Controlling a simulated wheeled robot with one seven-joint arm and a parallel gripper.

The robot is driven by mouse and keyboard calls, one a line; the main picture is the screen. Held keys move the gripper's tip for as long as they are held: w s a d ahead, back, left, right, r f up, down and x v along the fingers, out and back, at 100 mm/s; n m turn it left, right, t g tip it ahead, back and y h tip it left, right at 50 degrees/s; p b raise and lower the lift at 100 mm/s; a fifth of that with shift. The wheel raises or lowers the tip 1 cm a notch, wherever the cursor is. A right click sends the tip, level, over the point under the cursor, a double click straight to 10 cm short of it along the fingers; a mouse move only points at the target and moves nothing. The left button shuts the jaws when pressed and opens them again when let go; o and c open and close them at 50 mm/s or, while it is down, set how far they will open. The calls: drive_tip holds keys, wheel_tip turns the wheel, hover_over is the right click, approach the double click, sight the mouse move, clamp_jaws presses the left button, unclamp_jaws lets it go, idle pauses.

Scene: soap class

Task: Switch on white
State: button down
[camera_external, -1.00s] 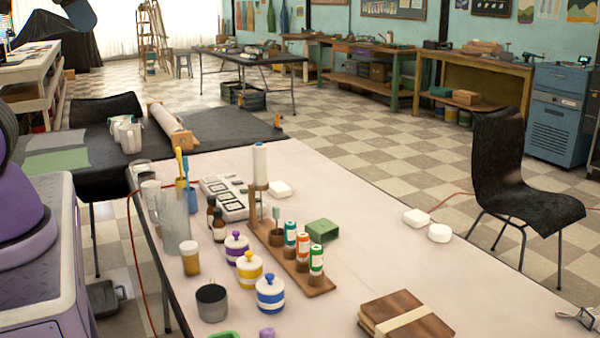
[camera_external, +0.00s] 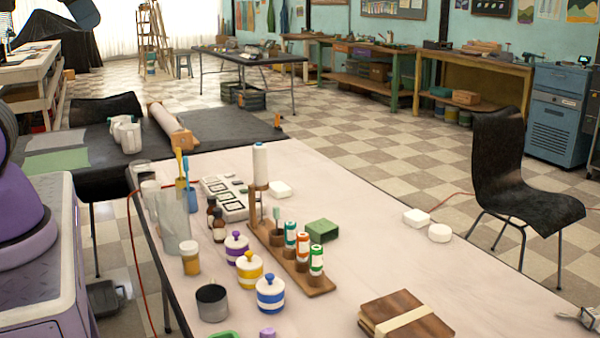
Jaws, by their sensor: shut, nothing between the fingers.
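The white item in the task is not clear from the picture. A pale panel (camera_external: 232,209) with several dark-framed squares lies on the table left of the middle; I cannot make out a switch on it. Small white blocks lie on the table: one (camera_external: 280,190) near the panel, and two at the right, one (camera_external: 416,217) behind the other (camera_external: 439,233). A white spool (camera_external: 260,165) stands upright on a wooden rack. My purple arm shows at the left edge, but my gripper cannot be made out in this view.
The pale table (camera_external: 400,270) holds a wooden rack (camera_external: 318,286) with bottles, lidded jars (camera_external: 270,294), a dark cup (camera_external: 212,303), a green block (camera_external: 322,230) and a strapped brown stack (camera_external: 405,315). A black chair (camera_external: 500,170) stands at the right. The table's right middle is mostly clear.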

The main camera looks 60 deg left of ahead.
drive_tip(key=w+a+f+g+y, duration=0.1)
drive_tip(key=w+a, duration=0.5)
drive_tip(key=w, duration=0.6)
drive_tip(key=w+a, duration=0.6)
drive_tip(key=w, duration=0.7)
drive_tip(key=w+a+f, duration=0.5)
drive_tip(key=w+a, duration=0.1)
drive_tip(key=a, duration=0.2)
drive_tip(key=w+a+f, duration=0.3)
drive_tip(key=a+f, duration=0.3)
drive_tip(key=a, duration=0.1)
drive_tip(key=w+a+f, duration=0.4)
drive_tip(key=a+f, duration=0.2)
drive_tip(key=a, duration=0.2)
drive_tip(key=s+a+f+h, duration=0.1)
drive_tip(key=a+f, duration=1.5)
drive_tip(key=f, duration=0.3)
drive_tip(key=shift+s, duration=0.35)
drive_tip(key=shift+f, duration=0.1)
